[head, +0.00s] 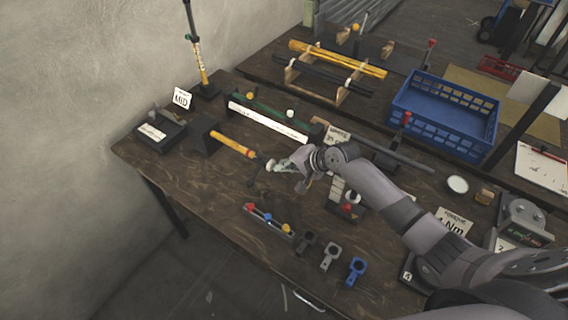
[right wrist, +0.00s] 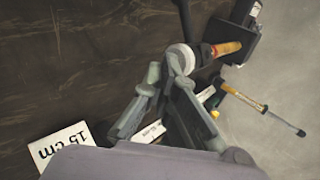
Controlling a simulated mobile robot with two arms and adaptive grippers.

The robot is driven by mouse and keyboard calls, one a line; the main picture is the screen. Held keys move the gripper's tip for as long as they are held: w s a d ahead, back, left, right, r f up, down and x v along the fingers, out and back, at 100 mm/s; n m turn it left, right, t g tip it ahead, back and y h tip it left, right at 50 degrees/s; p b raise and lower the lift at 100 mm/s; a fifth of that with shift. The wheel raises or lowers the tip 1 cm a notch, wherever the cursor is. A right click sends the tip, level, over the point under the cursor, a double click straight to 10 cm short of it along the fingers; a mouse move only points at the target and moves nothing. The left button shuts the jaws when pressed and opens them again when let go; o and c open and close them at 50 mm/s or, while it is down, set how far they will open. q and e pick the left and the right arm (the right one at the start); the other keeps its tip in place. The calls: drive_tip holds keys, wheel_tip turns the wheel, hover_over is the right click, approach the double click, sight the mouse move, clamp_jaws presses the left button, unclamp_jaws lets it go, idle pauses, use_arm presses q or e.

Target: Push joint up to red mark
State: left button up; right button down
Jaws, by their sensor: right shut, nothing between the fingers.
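An orange rod (head: 233,144) sticks out of a black block (head: 196,136) on the left of the table. It also shows in the right wrist view (right wrist: 226,48), with a redder band near its free end. A pale round joint piece (right wrist: 182,57) sits by that end, beside a dark bar. My right gripper (head: 274,164) is shut and empty. Its fingertips are right at the pale piece and seem to touch it; the fingers hide part of it. I cannot make out a separate red mark clearly. My left gripper is not in view.
A "MID" card (head: 182,97) and an upright pole (head: 200,62) stand at the far left. A long white scale (head: 268,122) lies behind the rod. A strip with coloured knobs (head: 269,220) is in front. A blue crate (head: 445,112) stands back right.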

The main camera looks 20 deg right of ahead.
sight(271, 165)
idle(0.3)
drive_tip(key=shift+w+a, duration=0.95)
drive_tip(key=shift+w, duration=0.3)
